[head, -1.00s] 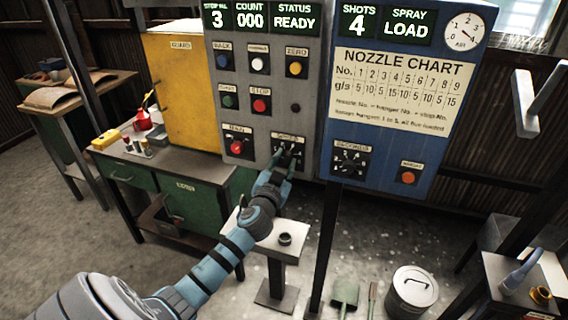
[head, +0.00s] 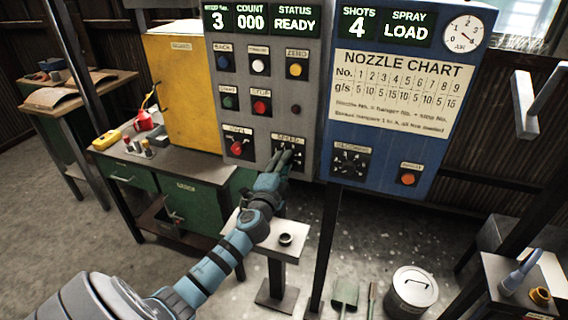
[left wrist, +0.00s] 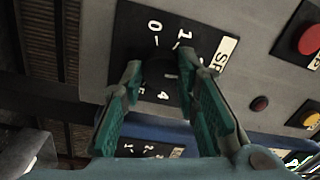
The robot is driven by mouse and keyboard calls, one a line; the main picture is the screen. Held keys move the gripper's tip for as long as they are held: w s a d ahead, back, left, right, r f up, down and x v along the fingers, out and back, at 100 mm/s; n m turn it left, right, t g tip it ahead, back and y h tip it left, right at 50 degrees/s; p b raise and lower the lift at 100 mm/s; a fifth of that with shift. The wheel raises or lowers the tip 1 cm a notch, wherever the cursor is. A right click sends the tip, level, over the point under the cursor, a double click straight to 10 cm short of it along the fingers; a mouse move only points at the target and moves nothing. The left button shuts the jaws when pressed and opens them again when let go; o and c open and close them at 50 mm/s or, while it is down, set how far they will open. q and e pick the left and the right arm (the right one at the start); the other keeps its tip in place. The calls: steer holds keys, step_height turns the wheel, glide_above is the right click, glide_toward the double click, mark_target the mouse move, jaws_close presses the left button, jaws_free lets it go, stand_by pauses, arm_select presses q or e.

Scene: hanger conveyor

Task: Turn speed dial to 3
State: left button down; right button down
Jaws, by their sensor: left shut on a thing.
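The speed dial is a dark round knob (left wrist: 160,74) on a black plate with white numbers, low on the grey panel. Its plate (head: 279,143) shows in the head view behind my fingers. My left gripper (head: 285,159) reaches up to it from below. In the left wrist view the teal fingers of my left gripper (left wrist: 161,78) stand on either side of the knob and are shut on it. The numbers 0, 1 and 4 show around the knob. The fingers and shadow hide its pointer, so I cannot tell its setting. My right gripper is not in view.
The red main switch (head: 237,148) sits just left of the dial. The blue panel (head: 398,130) with a seconds dial (head: 350,162) stands at the right. A small pedestal (head: 262,242) with a dark ring stands below my forearm. A green workbench (head: 200,205) is at the left.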

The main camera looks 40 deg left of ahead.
arm_select(q)
steer(key=m+p, duration=0.1)
steer(key=m, duration=0.4)
steer(key=shift+h, duration=0.3)
steer(key=shift+m, duration=0.4)
steer(key=c, duration=1.2)
jaws_free()
steer(key=v, duration=1.2)
steer(key=shift+f, duration=0.15)
